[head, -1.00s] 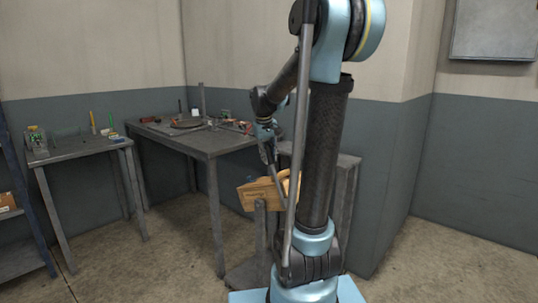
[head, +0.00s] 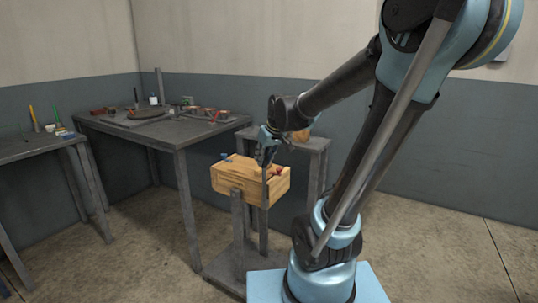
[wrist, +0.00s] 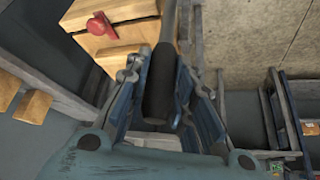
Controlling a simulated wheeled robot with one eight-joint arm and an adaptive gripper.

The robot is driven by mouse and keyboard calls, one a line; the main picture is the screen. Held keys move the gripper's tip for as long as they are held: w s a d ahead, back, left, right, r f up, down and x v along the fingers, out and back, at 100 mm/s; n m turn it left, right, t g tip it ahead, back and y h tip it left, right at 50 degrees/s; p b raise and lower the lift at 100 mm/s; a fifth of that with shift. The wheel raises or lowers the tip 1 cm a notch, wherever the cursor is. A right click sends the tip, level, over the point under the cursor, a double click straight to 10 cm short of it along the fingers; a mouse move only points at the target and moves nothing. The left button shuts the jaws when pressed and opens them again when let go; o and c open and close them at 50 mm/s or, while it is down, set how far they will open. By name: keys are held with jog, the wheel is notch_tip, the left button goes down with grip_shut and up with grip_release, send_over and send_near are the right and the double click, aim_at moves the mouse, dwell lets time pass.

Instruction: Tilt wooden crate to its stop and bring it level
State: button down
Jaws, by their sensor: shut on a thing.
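The wooden crate (head: 235,178) sits on a grey post stand and looks close to level in the head view; its exact angle is hard to tell. It also shows at the upper left of the wrist view (wrist: 122,38), with a red knob (wrist: 98,25) on it. My gripper (head: 265,158) is at the crate's near right side in the head view. In the wrist view my gripper (wrist: 165,115) is shut on a dark handle grip (wrist: 160,85) at the end of a grey rod (wrist: 167,20). The handle's far end is out of that view.
A grey workbench (head: 165,132) with several small items stands behind the crate at left. A second bench (head: 35,150) is further left. A grey stand (head: 312,145) is close behind my gripper. Open floor (head: 430,245) lies at right.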

jog(key=shift+s+d+f, duration=0.15)
jog(key=shift+s+f, duration=0.1)
jog(key=shift+d, duration=0.15)
jog(key=c, duration=1.4)
grip_release()
jog(key=shift+o, duration=0.2)
jog(key=shift+s+r, duration=0.15)
jog(key=shift+r, duration=0.3)
jog(key=v, duration=1.1)
jog(key=shift+d, duration=0.15)
jog(key=shift+f, duration=0.15)
jog(key=s+d+f+m+g+h, duration=0.1)
jog(key=s+d+f, duration=0.3)
jog(key=s+f, duration=0.4)
jog(key=s+d+f+m+g+h, duration=0.1)
jog(key=s+d+f+m, duration=0.3)
jog(key=s+f, duration=0.5)
notch_tip(320, 180, down, 3)
jog(key=shift+d+r+g+h, duration=0.2)
jog(key=shift+d+g+h, duration=0.1)
jog(key=shift+d+g, duration=0.4)
